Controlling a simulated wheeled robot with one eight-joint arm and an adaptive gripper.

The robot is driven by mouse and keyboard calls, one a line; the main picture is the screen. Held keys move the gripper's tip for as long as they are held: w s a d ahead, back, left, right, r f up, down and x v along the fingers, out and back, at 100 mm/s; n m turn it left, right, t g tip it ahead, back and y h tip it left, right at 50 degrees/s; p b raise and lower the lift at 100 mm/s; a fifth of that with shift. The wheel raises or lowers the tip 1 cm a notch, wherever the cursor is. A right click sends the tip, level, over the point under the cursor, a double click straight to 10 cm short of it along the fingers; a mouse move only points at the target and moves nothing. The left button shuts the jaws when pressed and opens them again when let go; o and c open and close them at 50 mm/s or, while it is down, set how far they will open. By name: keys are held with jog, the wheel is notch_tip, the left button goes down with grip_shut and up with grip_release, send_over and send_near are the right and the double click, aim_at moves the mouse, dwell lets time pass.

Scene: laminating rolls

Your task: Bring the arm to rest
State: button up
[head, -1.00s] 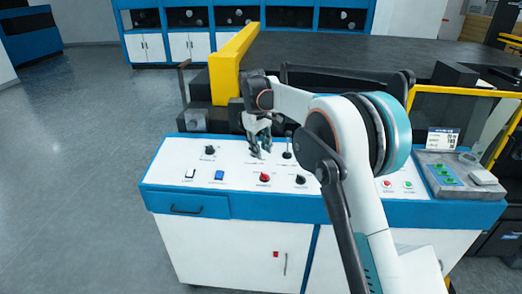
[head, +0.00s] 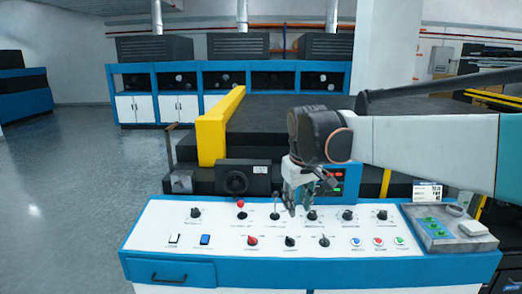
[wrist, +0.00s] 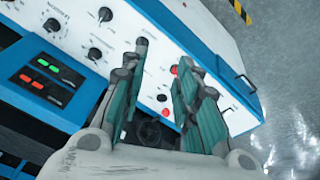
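My gripper (head: 296,203) hangs fingers-down over the back part of the white control panel (head: 270,236) in the head view, and my arm reaches in from the right edge. In the wrist view my gripper (wrist: 160,58) shows two teal-padded fingers spread apart. Panel surface shows between them, and nothing is held. In the head view the fingers overlap the knobs near the lever (head: 275,205); I cannot tell whether they touch the panel.
The panel carries several knobs, a red knob (head: 252,240) and coloured buttons (head: 378,241). A yellow beam (head: 217,128) and dark machine lie behind. Open floor (head: 80,200) is at left.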

jog(key=s+d+f+m+t, duration=0.1)
jog(key=s+d+f, duration=0.2)
jog(key=s, duration=0.6)
jog(key=s+d+f+m+t, duration=0.1)
jog(key=s+d, duration=0.3)
jog(key=s, duration=0.5)
jog(key=s+d+f+m+t+b, duration=0.1)
jog(key=s+d+f+m, duration=0.2)
jog(key=s, duration=0.6)
jog(key=shift+d+f+t, duration=0.2)
jog(key=shift+f+t, duration=0.2)
jog(key=shift+f, duration=0.45)
jog(key=shift+a, duration=0.1)
